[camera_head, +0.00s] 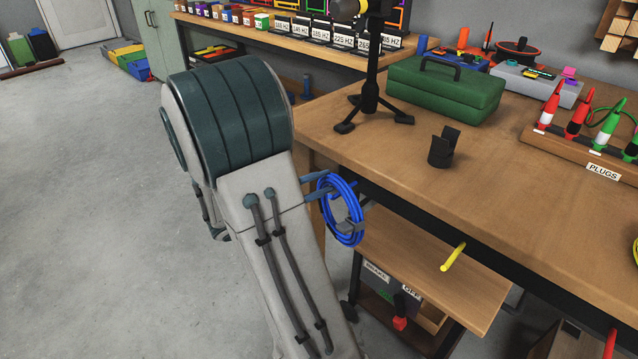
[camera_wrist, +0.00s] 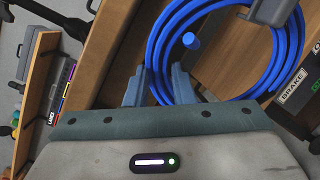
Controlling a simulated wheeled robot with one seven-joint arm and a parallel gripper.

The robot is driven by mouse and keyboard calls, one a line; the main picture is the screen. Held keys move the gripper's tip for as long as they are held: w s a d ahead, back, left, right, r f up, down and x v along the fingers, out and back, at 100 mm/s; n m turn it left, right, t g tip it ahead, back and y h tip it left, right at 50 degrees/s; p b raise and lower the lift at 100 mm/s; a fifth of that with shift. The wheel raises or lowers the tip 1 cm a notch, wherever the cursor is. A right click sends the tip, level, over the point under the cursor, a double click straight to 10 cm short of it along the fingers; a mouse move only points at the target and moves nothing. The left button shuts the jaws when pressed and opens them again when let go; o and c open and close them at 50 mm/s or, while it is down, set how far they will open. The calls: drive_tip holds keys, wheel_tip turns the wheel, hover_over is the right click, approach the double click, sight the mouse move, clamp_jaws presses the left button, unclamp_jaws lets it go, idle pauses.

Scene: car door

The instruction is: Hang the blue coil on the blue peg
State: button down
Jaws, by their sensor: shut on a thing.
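The blue coil (camera_head: 357,208) is a ring of cable with a grey clip on it, just off the workbench's front edge. My gripper (camera_head: 321,186) is shut on its near left side, and the ring stands roughly upright. In the wrist view, the coil (camera_wrist: 158,55) passes between the two fingertips of my gripper (camera_wrist: 157,87). The blue peg (camera_wrist: 191,41) shows its round end within the ring's opening in the wrist view, near the gripped side. I cannot tell whether it passes through the ring.
The workbench (camera_head: 440,180) fills the right, with a yellow peg (camera_head: 453,257) and a red peg (camera_head: 610,345) along its front. A black stand (camera_head: 371,100), a dark holder (camera_head: 443,148) and a green toolbox (camera_head: 445,90) are on top. A lower shelf (camera_head: 430,275) lies below the coil.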

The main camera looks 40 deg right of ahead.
idle(0.4)
drive_tip(key=c, duration=1.1)
unclamp_jaws()
drive_tip(key=shift+c, duration=0.2)
